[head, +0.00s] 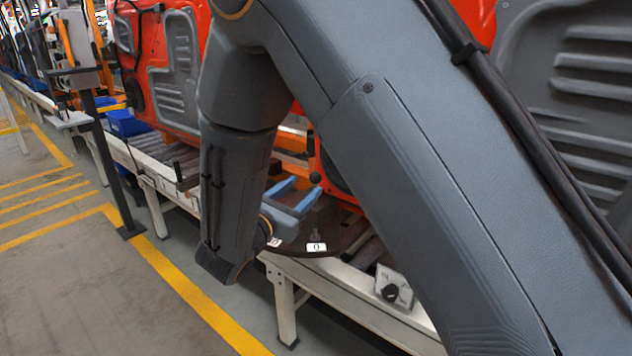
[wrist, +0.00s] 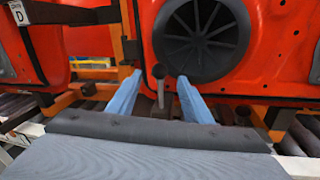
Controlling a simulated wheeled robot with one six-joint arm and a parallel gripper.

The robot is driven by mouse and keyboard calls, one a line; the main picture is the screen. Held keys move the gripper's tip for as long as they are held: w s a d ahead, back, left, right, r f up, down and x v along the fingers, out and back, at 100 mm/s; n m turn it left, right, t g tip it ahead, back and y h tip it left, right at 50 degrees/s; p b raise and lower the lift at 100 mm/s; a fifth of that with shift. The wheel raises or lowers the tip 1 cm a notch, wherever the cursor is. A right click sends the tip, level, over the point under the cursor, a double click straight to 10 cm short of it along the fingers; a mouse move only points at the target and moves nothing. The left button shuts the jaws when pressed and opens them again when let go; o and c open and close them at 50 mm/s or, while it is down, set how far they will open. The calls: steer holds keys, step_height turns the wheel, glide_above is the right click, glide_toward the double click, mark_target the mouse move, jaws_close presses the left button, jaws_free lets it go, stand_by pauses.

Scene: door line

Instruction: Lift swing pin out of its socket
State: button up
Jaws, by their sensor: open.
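My gripper (wrist: 160,76) is open, with its two blue fingers pointing forward and apart. A grey pin with a dark round knob (wrist: 159,72) stands upright between the fingers in the wrist view, with a gap to each side. I cannot tell whether it lies within reach of the fingertips or just beyond them. In the head view my gripper (head: 306,185) is low over the line, and the dark knob of the pin (head: 315,178) shows by the fingertips.
Orange-red door panels (wrist: 275,50) stand close behind the pin; one has a round dark speaker grille (wrist: 201,38). A white-railed roller conveyor (head: 345,290) runs below, with a dial box (head: 393,288). A dark post (head: 112,165) stands at left.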

mark_target(312, 179)
steer(key=p+x, duration=0.1)
steer(key=x, duration=0.6)
steer(key=shift+w+d, duration=0.1)
steer(key=shift+w, duration=0.15)
jaws_close()
